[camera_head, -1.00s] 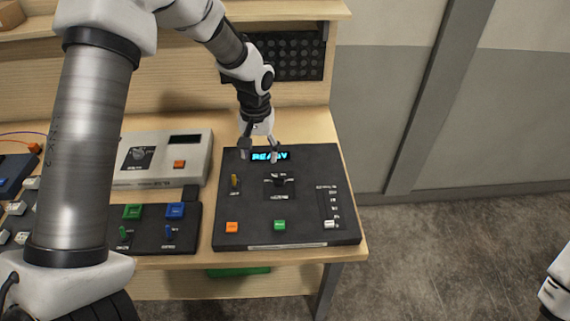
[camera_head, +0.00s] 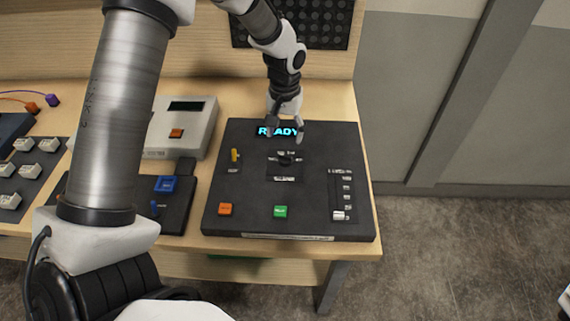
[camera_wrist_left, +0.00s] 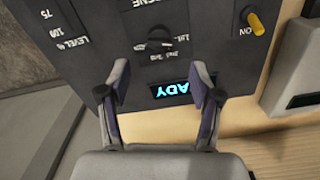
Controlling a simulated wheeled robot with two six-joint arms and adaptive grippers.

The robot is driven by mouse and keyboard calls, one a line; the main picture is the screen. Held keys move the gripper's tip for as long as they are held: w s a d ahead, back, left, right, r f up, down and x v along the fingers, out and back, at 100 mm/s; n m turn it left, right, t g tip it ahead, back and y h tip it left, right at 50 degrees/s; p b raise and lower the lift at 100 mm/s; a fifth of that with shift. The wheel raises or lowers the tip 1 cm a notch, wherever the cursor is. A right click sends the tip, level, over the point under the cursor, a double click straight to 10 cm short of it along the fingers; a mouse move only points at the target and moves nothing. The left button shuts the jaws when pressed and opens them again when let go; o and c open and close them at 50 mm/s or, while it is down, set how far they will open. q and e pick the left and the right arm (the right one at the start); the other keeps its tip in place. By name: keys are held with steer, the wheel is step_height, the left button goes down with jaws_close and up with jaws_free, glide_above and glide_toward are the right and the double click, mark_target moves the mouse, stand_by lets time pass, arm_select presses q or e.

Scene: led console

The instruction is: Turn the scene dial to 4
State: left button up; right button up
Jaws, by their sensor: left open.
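The black console (camera_head: 238,190) lies on the wooden table with its blue display reading READY (camera_head: 265,131) near the back edge. The scene dial (camera_head: 285,161) is a small black knob in the console's upper middle; it also shows in the left wrist view (camera_wrist_left: 158,42). I cannot read the dial's setting. My left gripper (camera_head: 285,134) is open and empty above the display, just behind the dial. In the left wrist view my gripper's fingers (camera_wrist_left: 160,76) are spread apart, with the dial beyond their tips. My right gripper is not in view.
The console also has a yellow switch (camera_head: 235,156), an orange button (camera_head: 225,209), a green button (camera_head: 280,211) and a level slider (camera_head: 338,215). A grey box (camera_head: 201,128) and a panel with a blue button (camera_head: 166,184) stand to the left.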

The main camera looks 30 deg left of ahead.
mark_target(285, 156)
arm_select(q)
steer(key=shift+w+f, duration=0.2)
steer(key=shift+f, duration=0.45)
steer(key=shift+f+p, duration=0.2)
steer(key=shift+p, duration=0.1)
step_height(285, 156, down, 6)
steer(key=shift+s+f+p, duration=0.15)
steer(key=shift+f+p, duration=0.1)
steer(key=shift+p, duration=0.7)
steer(key=shift+f, duration=0.2)
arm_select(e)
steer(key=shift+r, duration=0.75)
arm_select(q)
steer(key=shift+s+r, duration=0.1)
steer(key=c, duration=1.1)
